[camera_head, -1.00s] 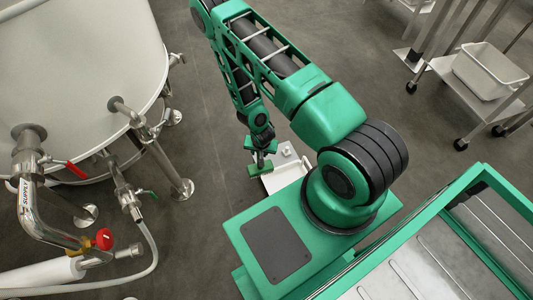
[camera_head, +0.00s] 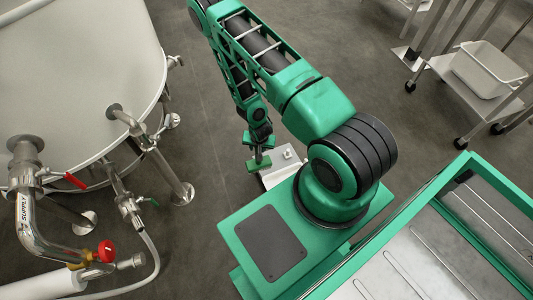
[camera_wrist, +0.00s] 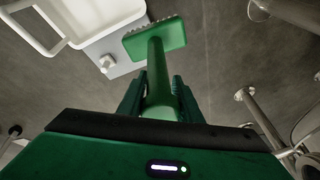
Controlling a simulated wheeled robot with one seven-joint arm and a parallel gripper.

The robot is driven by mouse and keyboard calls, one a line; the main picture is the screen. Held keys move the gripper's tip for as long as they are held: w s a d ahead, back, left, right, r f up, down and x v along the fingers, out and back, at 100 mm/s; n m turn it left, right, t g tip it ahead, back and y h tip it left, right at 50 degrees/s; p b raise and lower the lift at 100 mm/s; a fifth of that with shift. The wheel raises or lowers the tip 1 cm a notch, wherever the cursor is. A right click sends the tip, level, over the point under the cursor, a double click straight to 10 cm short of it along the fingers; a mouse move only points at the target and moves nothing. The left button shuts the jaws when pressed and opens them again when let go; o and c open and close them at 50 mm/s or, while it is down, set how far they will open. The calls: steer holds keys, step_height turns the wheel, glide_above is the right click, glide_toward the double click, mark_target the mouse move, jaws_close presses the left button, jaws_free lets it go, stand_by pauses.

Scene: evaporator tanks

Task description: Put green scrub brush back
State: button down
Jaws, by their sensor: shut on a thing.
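The green scrub brush (camera_wrist: 155,42) is in my gripper (camera_wrist: 158,95), which is shut on its handle. In the wrist view the handle runs away from the fingers and the rectangular head with pale bristles is at the far end. The bristles are mostly hidden there. I cannot tell the place where the brush belongs from these frames.
A large white tank (camera_head: 70,70) on metal legs stands at the left, with pipes, a red-handled valve (camera_head: 75,181) and a white hose (camera_head: 148,250). A wheeled cart (camera_head: 450,75) with a white bin (camera_head: 487,68) is at the upper right. Grey floor (camera_head: 190,110) lies open between them.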

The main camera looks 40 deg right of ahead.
steer(key=w+d+f, duration=0.4)
steer(key=d+f, duration=0.4)
steer(key=f, duration=0.2)
steer(key=shift+w+d, duration=0.35)
steer(key=shift+w, duration=0.05)
steer(key=c, duration=1.3)
jaws_free()
